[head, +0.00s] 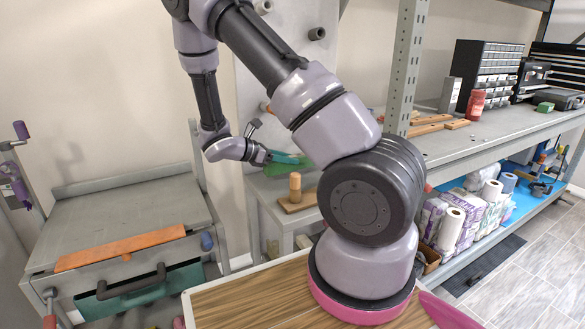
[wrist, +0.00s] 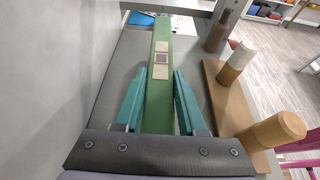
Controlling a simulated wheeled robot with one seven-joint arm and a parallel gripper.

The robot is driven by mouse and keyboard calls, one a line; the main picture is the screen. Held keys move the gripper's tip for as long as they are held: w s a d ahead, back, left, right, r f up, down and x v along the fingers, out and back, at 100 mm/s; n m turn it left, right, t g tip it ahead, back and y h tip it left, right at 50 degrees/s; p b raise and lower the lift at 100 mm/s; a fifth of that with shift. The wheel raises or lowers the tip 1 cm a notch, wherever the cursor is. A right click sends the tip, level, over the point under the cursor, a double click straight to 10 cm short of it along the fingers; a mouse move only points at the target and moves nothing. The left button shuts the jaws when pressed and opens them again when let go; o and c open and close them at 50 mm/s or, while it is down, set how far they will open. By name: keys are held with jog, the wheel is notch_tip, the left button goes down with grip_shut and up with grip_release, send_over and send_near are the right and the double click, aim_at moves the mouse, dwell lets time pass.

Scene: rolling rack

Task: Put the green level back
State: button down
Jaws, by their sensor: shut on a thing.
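The green level (wrist: 157,110) runs lengthwise between the teal fingers of my gripper (wrist: 160,72) in the wrist view. My gripper is shut on it, and a pale label with a dark square shows on its top face. In the head view my gripper (head: 290,158) is at the end of the arm, above the grey bench beside the wall panel. The level (head: 279,169) shows there only as a small green piece by the fingers. I cannot tell whether it touches the surface below.
A wooden board with upright pegs (wrist: 237,62) stands close to the right of my gripper; it also shows in the head view (head: 295,187). A grey wall panel (wrist: 60,80) is close on the left. A long shelf (head: 470,140) with boxes stands at right.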

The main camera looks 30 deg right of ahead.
aim_at(293, 167)
jog(key=shift+d, duration=0.6)
jog(key=shift+d+f, duration=0.15)
jog(key=shift+f, duration=0.7)
jog(key=shift+d+f, duration=0.15)
jog(key=shift+f, duration=0.7)
jog(key=shift+f, duration=0.1)
jog(key=shift+c, duration=2.4)
grip_release()
